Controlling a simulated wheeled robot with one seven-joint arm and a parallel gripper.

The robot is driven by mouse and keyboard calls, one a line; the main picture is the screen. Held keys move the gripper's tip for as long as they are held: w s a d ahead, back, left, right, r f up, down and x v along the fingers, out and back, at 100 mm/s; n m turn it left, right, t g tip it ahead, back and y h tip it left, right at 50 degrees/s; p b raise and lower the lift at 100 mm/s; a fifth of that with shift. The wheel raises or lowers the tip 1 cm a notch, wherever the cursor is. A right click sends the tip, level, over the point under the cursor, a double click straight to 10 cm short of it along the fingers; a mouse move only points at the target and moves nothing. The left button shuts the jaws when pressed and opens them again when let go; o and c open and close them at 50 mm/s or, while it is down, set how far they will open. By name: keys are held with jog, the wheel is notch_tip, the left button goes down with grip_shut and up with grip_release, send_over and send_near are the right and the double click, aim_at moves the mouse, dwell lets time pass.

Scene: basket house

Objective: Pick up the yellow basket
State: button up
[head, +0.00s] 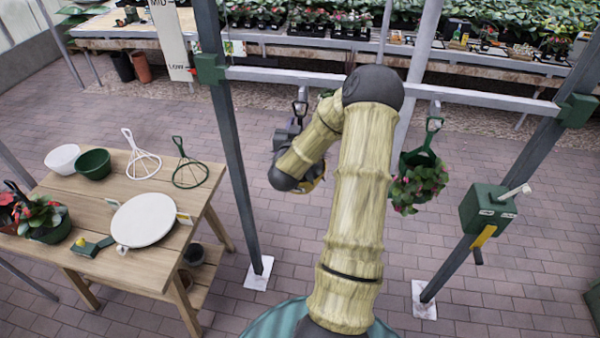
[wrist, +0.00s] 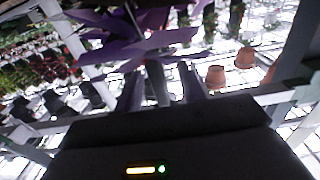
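A small part of the yellow basket (head: 311,183) shows in the head view, beside the bend of my arm. The arm hides most of it, and a dark hanger above it hangs from the white crossbar. My gripper (wrist: 160,85) is at this hanging basket. In the wrist view its two fingers stand apart, with a grey upright piece between them and no clear contact. Purple leaves (wrist: 140,45) fill the space just beyond the fingers. The wrist view does not show the basket's yellow body clearly.
A green hanging basket (head: 418,160) with pink flowers hangs from the crossbar (head: 490,98) on the right. A green box (head: 488,209) sits on the right post. A wooden table (head: 125,225) with bowls and stands is at left. Brick floor between is clear.

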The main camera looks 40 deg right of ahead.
grip_shut()
dwell(0.6)
dwell(0.8)
jog(key=shift+r, duration=0.15)
